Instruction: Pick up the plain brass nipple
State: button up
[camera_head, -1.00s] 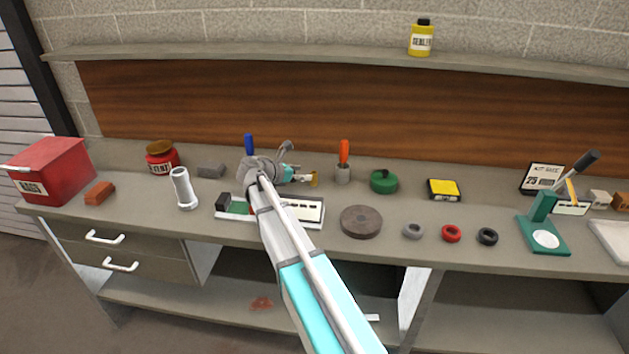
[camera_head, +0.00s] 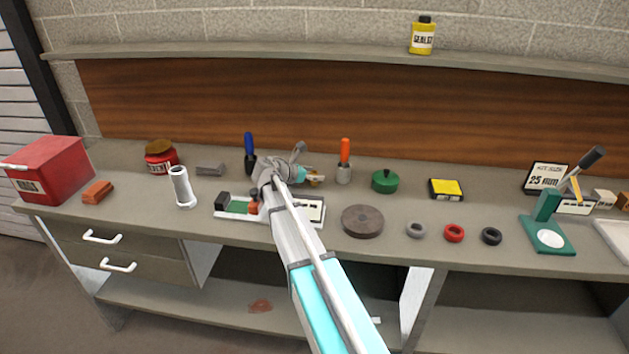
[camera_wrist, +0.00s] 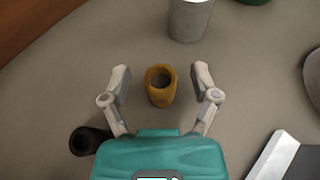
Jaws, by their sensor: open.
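The plain brass nipple (camera_wrist: 161,86) is a short golden tube with an open end, standing on the bench in the wrist view. My gripper (camera_wrist: 161,77) is open, with one finger on each side of the nipple and a gap at both sides. In the head view a small bit of the brass nipple (camera_head: 318,179) shows just beyond my gripper (camera_head: 308,177); the rest is hidden behind the gripper and arm.
A grey metal cup (camera_wrist: 190,18) stands close beyond the nipple; in the head view it holds an orange-handled tool (camera_head: 345,150). A dark cylindrical thing (camera_wrist: 88,141) lies left of my gripper.

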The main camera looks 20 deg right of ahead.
dwell(0.4)
grip_shut()
